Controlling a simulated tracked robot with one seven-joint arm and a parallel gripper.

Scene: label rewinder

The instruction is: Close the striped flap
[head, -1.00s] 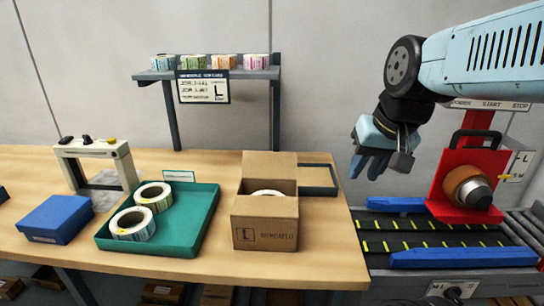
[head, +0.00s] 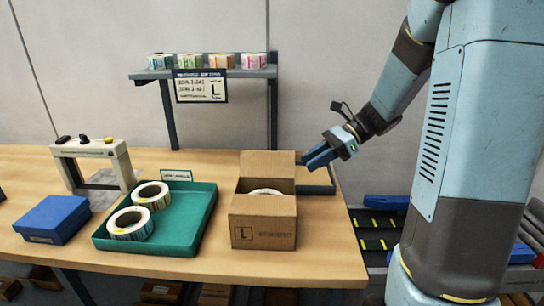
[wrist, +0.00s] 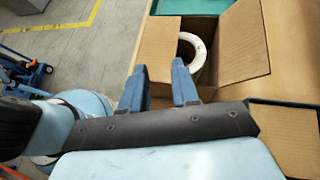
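An open cardboard box (head: 263,235) stands on the bench with a pale label roll (wrist: 197,52) inside. A plain brown flap (head: 267,164) stands up at its back. In the wrist view a brown flap (wrist: 158,50) lies left of the opening and another (wrist: 240,40) right of it. I see no stripes on the flaps in view. My gripper (head: 318,158) is to the right of the box's back flap, above the bench. Its two blue fingers show apart and empty in the wrist view (wrist: 160,82), close to the box but with no clear contact.
A green tray (head: 180,235) with two label rolls and a blue box (head: 53,218) are to the left. A dark tray (head: 316,186) lies behind the box, below my gripper. A shelf of small rolls (head: 205,71) is behind. My arm hides much of the conveyor (head: 375,230).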

